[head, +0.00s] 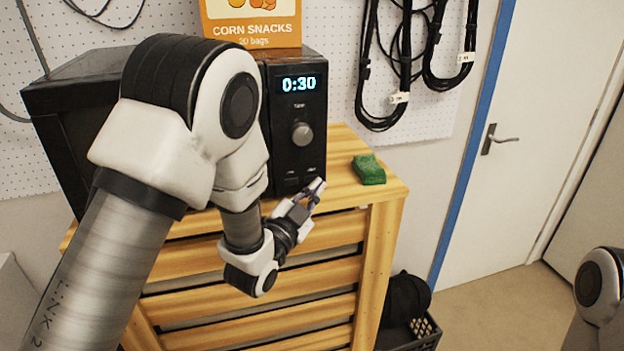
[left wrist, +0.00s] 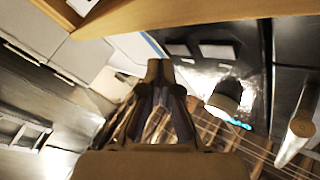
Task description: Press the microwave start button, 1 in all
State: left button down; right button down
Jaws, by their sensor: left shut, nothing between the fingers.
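The black microwave (head: 282,120) stands on a slatted wooden cabinet, its display (head: 298,84) lit with 0:30. A grey knob (head: 302,133) sits below the display, and two buttons lie low on the panel, their labels too small to read. My left gripper (head: 317,187) is shut and empty, with its tips by the lower right of the panel. In the left wrist view, the shut fingers (left wrist: 160,72) point toward the panel's button end, near two dark buttons (left wrist: 200,49) and the knob (left wrist: 226,96). I cannot tell whether the tips touch a button.
A green sponge (head: 369,169) lies on the cabinet top (head: 343,149) right of the microwave. A corn snacks box (head: 252,22) stands on the microwave. Black cables hang on the pegboard. A black crate (head: 410,336) sits on the floor beside the cabinet.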

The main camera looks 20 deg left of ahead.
dwell(0.3)
pick_arm(q)
jog(key=shift+w+a, duration=0.25)
jog(key=shift+w, duration=0.1)
